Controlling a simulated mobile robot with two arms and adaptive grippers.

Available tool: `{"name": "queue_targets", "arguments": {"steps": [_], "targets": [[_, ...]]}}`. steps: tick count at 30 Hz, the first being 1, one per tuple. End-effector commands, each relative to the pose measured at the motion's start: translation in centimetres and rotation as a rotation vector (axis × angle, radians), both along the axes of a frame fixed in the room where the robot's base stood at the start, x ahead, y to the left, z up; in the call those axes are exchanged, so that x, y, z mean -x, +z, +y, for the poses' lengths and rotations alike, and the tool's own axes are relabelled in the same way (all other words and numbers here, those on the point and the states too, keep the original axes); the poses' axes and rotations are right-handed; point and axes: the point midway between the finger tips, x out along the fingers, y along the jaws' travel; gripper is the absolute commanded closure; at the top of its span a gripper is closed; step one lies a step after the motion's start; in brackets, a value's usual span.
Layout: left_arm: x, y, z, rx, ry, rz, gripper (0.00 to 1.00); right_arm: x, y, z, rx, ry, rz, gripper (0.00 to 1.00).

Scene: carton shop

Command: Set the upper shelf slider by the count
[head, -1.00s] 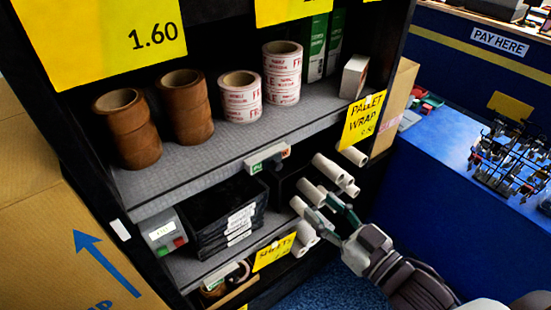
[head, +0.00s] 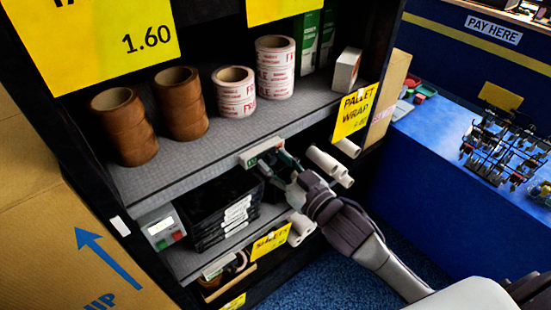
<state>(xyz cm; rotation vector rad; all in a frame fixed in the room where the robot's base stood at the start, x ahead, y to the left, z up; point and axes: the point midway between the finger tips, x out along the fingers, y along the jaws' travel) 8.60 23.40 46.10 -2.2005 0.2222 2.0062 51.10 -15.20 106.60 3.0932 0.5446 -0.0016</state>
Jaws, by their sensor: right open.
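The upper shelf slider (head: 259,153) is a small pale block with a green patch on the front edge of the upper shelf (head: 185,170). My right gripper (head: 277,160) is open at the slider's right end and partly covers it. I cannot tell whether a finger touches it. On the upper shelf stand two stacks of brown tape rolls (head: 124,128) and two stacks of white rolls with red print (head: 234,92). My left gripper is not in view.
Below are black trays (head: 222,215), a small device with a display (head: 160,228) and white wrap rolls (head: 325,162). A yellow pallet wrap sign (head: 356,112) hangs right of my gripper. A carton (head: 60,250) stands at left, a blue counter (head: 440,175) at right.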

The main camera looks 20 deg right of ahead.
Motion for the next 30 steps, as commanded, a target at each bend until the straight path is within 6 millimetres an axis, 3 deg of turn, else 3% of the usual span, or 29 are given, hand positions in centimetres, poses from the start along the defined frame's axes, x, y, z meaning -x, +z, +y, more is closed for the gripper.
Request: {"name": "queue_targets", "arguments": {"steps": [10,18,30], "targets": [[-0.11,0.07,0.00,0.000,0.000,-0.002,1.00,-0.34,-0.04,0.12,-0.001,0.000,0.000,0.55],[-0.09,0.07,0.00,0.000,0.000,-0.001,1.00,-0.32,-0.02,0.12,-0.001,0.000,0.000,1.00],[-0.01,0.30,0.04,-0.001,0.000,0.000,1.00,-0.53,0.03,-0.48,0.002,0.000,0.000,1.00]]}}
